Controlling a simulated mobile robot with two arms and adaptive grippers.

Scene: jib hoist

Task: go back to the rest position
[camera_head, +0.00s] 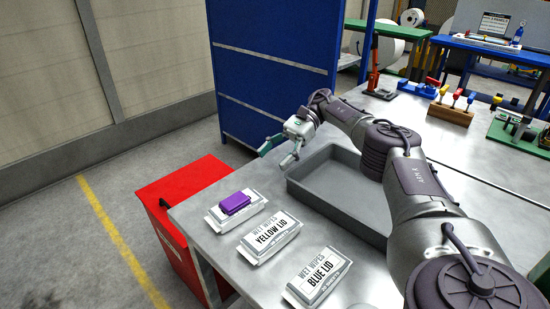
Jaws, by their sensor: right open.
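My right gripper (279,153) is open and empty. It hangs above the table's far left edge, next to the left end of the grey tray (309,193). My right arm comes in from the lower right and passes over part of the tray. My left gripper is not in view. A wet wipes pack with a purple block (235,203) on top lies at the table's left edge. The pack labelled yellow lid (270,237) and the pack labelled blue lid (317,277) lie nearer, apart from the gripper.
The metal table (212,245) has a red bin (188,180) at its left side. A blue panel (270,90) stands behind the table. A wooden block with coloured handles (451,113) and a green fixture (518,132) stand at the right. The tray's visible floor is empty.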

